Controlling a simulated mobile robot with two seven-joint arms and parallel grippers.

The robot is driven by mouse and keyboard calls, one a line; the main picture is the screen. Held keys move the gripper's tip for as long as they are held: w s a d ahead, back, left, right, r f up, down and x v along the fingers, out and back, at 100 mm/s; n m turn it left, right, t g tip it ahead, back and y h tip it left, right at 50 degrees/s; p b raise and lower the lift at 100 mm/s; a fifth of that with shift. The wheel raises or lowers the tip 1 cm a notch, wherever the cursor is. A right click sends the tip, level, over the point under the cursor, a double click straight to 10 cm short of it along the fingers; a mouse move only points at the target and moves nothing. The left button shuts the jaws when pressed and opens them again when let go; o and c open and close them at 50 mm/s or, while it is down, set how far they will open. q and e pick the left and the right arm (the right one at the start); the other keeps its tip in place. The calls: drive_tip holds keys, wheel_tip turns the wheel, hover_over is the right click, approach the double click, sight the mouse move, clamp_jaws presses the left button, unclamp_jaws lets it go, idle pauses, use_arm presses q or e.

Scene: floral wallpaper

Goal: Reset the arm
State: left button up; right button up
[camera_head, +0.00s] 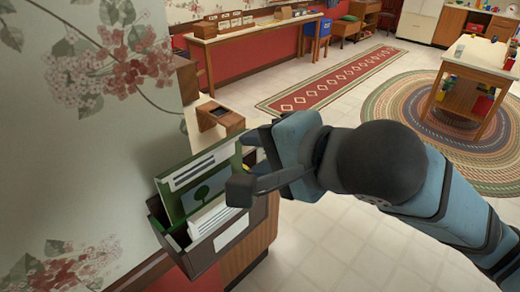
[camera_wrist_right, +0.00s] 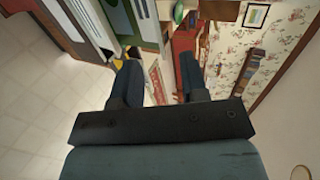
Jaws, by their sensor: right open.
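My right arm reaches in from the right in the head view. The fingers are apart. In the right wrist view the gripper (camera_wrist_right: 160,80) shows two separate dark fingers with nothing clamped between them. Green and white folder edges (camera_wrist_right: 148,22) stand just beyond the left finger. Whether a finger touches the box or folder I cannot tell. My left gripper is not in view.
The box stands on a narrow wooden cabinet (camera_head: 248,252) against a floral wall (camera_head: 70,130). A small wooden block-like holder (camera_head: 219,117) sits behind it. A wooden desk (camera_head: 255,32) and a toy table (camera_head: 470,57) stand farther off. Tiled floor (camera_head: 340,240) is open below my arm.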

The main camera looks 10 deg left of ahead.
drive_tip(key=w+d+f+n+t+h+p, duration=0.15)
drive_tip(key=w+d+f, duration=0.25)
drive_tip(key=f, duration=0.5)
drive_tip(key=w+d+f+n+t+y+p, duration=0.1)
drive_tip(key=w+d+f+n+t+p, duration=0.2)
drive_tip(key=f, duration=0.6)
drive_tip(key=s+d+f+n+h+p, duration=0.1)
drive_tip(key=s+d+f+n+h, duration=0.1)
drive_tip(key=s+d+f, duration=0.3)
drive_tip(key=s+d+f+n+g+h+p, duration=0.1)
drive_tip(key=s+d+f, duration=0.4)
drive_tip(key=f, duration=0.5)
drive_tip(key=s+d+f+n+h+p, duration=0.1)
drive_tip(key=s+d+f+n+h, duration=0.2)
drive_tip(key=s+d+f, duration=0.3)
wheel_tip(320, 180, down, 2)
drive_tip(key=shift+f, duration=0.1)
drive_tip(key=shift+s+d, duration=0.1)
drive_tip(key=shift+s, duration=0.05)
